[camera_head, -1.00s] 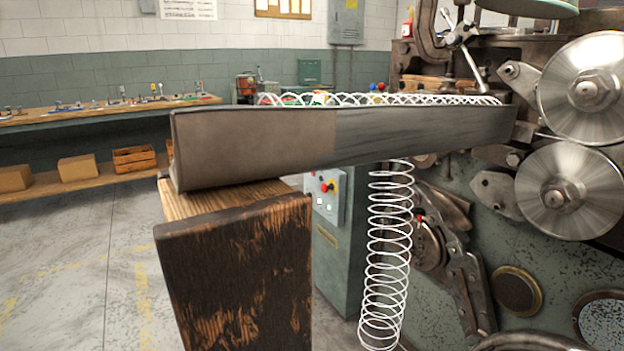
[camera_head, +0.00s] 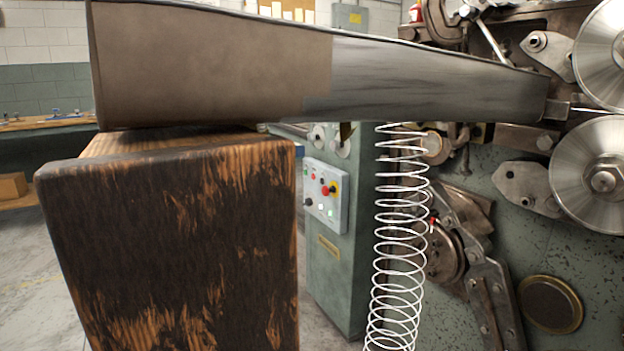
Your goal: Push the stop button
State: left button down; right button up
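A light grey control panel (camera_head: 326,195) is on the side of a green cabinet (camera_head: 335,263), beyond the wooden block and left of the hanging spring. It carries several small buttons and lamps. A red button (camera_head: 325,190) with yellow beside it sits near the panel's middle right. It is too small to read which button is the stop. Neither of my grippers shows in the view.
A charred wooden block (camera_head: 180,240) stands close in front at left. A long grey metal trough (camera_head: 220,65) rests on it and reaches right to the coiler's rollers (camera_head: 603,180). A white spring (camera_head: 398,240) hangs beside the panel.

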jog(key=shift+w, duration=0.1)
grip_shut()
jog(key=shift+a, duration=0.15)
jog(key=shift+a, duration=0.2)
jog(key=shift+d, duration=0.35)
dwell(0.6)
